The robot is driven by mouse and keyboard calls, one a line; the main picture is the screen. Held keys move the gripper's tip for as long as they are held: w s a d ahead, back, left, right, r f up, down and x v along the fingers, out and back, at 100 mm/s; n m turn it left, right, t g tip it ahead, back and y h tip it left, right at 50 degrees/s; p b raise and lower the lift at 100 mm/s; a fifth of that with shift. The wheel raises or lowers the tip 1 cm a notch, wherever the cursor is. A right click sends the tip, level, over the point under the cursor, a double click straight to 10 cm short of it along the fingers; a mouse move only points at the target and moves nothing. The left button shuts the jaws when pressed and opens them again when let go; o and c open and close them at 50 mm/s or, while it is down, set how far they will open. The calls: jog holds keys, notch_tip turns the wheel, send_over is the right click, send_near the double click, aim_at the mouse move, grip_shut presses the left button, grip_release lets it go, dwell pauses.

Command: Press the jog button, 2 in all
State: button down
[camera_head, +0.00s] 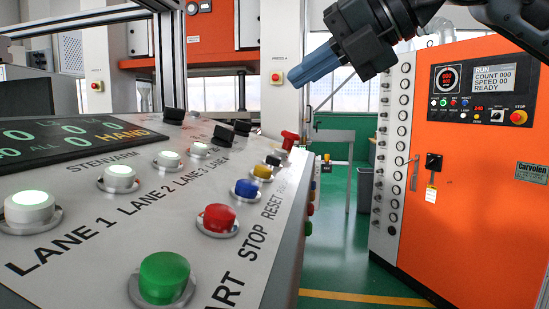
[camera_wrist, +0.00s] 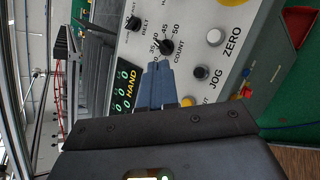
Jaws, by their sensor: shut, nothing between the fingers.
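The jog button (camera_wrist: 199,72) is a small black cap beside the JOG lettering in the wrist view; a small dark cap (camera_head: 273,160) near the console's far end in the head view looks like the same one. My gripper (camera_head: 292,79) is shut and empty, with blue fingers held in the air above the far end of the console. In the wrist view its fingertips (camera_wrist: 158,66) appear left of the jog button, over the area between the display and the count dial. They look apart from the button.
A white button (camera_wrist: 215,37) by ZERO and a yellow button (camera_wrist: 187,101) flank the jog button. The black count dial (camera_wrist: 167,46) is close to the fingertips. A red knob (camera_head: 289,138) stands at the console edge. An orange cabinet (camera_head: 480,180) stands right; its screen reads COUNT 000.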

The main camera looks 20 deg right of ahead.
dwell(0.3)
jog(key=f+b, duration=0.1)
jog(key=f, duration=0.1)
jog(key=a+f+b, duration=0.1)
jog(key=f, duration=0.1)
jog(key=w+f+b, duration=0.1)
jog(key=f, duration=0.2)
jog(key=shift+a+f+b, duration=0.1)
jog(key=shift+a+b, duration=0.2)
jog(key=shift+b, duration=0.1)
jog(key=shift+w+a+f+b, duration=0.25)
jog(key=shift+f+b, duration=0.35)
jog(key=shift+b, duration=0.3)
jog(key=shift+w+a+f+b, duration=0.1)
jog(key=shift+f+b, duration=0.35)
jog(key=shift+b, duration=0.35)
jog(key=shift+w+a+f+b, duration=0.1)
jog(key=shift+f+b, duration=0.3)
jog(key=shift+b, duration=0.4)
dwell(1.7)
jog(key=shift+r, duration=0.1)
dwell(0.3)
jog(key=shift+s+d+r, duration=0.2)
jog(key=shift+r, duration=0.55)
jog(key=shift+r, duration=0.15)
